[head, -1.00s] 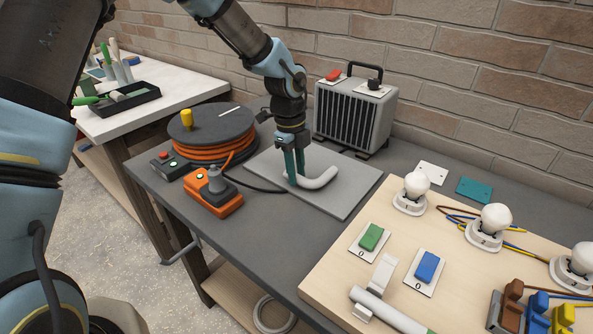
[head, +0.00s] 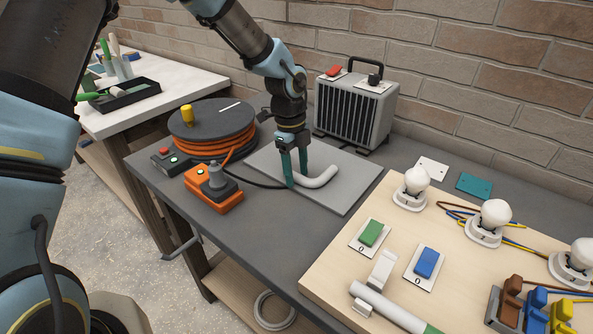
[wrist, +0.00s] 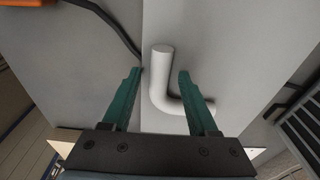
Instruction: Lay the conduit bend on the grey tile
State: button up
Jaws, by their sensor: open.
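The conduit bend (head: 322,178), a pale grey bent tube, lies on the grey tile (head: 345,197), a flat square plate on the dark bench. In the wrist view the bend (wrist: 163,85) shows its round end and its L shape against the tile (wrist: 225,50). My gripper (head: 296,184) has teal fingers pointing down over the left part of the bend. In the wrist view the fingers of my gripper (wrist: 160,72) are spread, one on each side of the tube, with gaps between. The part of the bend behind the fingers is hidden in the head view.
A cable reel (head: 212,132) and an orange control box (head: 213,188) stand left of the tile. A grey heater (head: 355,112) stands behind it. A wooden board (head: 340,260) with bulbs and switches is at the right. A dark cable runs to the tile's left edge.

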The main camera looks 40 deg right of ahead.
notch_tip(320, 180, up, 12)
jog(key=w+b, duration=0.1)
jog(key=b, duration=0.2)
jog(key=shift+w+a+b, duration=0.2)
jog(key=shift+b, duration=0.1)
jog(key=w+a+f+n+t, duration=0.1)
jog(key=w+a+n, duration=0.3)
jog(key=a+n, duration=0.5)
jog(key=w+a+f+n+t, duration=0.1)
jog(key=w+a+n, duration=0.4)
jog(key=a, duration=0.8)
jog(key=s+a+n, duration=0.2)
jog(key=a+n, duration=0.7)
jog(key=a, duration=0.1)
jog(key=s+a+n+t, duration=0.1)
jog(key=s+a+n, duration=0.2)
jog(key=a+n, duration=0.5)
jog(key=a, duration=0.3)
jog(key=shift+f+n, duration=0.25)
jog(key=shift+n, duration=0.15)
